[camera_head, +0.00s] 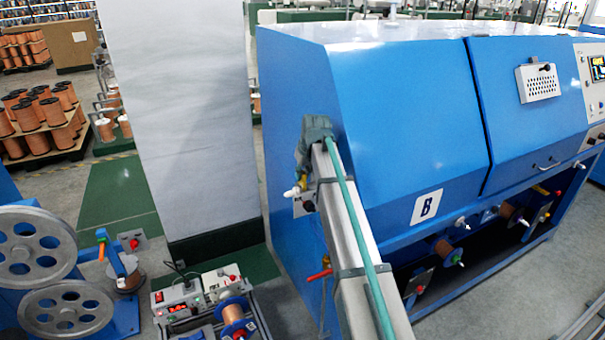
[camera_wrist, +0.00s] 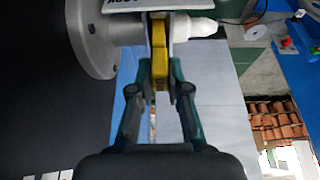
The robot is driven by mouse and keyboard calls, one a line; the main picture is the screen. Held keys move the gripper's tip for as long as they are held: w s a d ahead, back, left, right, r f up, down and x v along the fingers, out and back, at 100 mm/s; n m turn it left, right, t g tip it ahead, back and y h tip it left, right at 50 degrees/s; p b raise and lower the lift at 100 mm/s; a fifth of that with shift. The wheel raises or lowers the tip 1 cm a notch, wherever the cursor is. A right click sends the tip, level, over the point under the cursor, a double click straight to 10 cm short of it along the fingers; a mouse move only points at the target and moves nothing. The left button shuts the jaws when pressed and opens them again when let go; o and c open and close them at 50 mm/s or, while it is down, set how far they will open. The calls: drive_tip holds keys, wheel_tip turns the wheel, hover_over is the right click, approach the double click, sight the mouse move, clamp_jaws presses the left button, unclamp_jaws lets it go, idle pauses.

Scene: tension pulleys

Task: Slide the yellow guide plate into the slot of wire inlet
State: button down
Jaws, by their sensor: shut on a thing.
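The yellow guide plate (camera_wrist: 159,62) is between the two fingers of my gripper (camera_wrist: 159,86) in the wrist view, and they are shut on it. Its far end reaches the wire inlet, which shows as a white tapered nozzle (camera_wrist: 194,27) and a grey round flange (camera_wrist: 97,38). The plate overlaps the inlet in this view; I cannot tell how far it sits in the slot, which is hidden. In the head view my gripper (camera_head: 302,172) is at the left side of the blue machine, just above the white nozzle (camera_head: 291,192) and its metal bracket (camera_head: 304,204). Only a bit of yellow shows there.
The blue machine (camera_head: 400,120) fills the right, with a red-handled valve (camera_head: 319,275) below the inlet. A white pillar (camera_head: 185,110) stands to the left. A control box with a spool (camera_head: 234,316) and grey pulleys (camera_head: 35,250) are in front. Copper spools (camera_head: 40,110) stand farther back.

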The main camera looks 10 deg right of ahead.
drive_tip(key=shift+f, duration=0.2)
drive_tip(key=shift+f, duration=0.65)
drive_tip(key=shift+f+b, duration=0.2)
drive_tip(key=shift+b, duration=0.15)
drive_tip(key=c, duration=1.1)
unclamp_jaws()
drive_tip(key=shift+o, duration=0.2)
drive_tip(key=v, duration=1.2)
drive_tip(key=shift+s, duration=0.1)
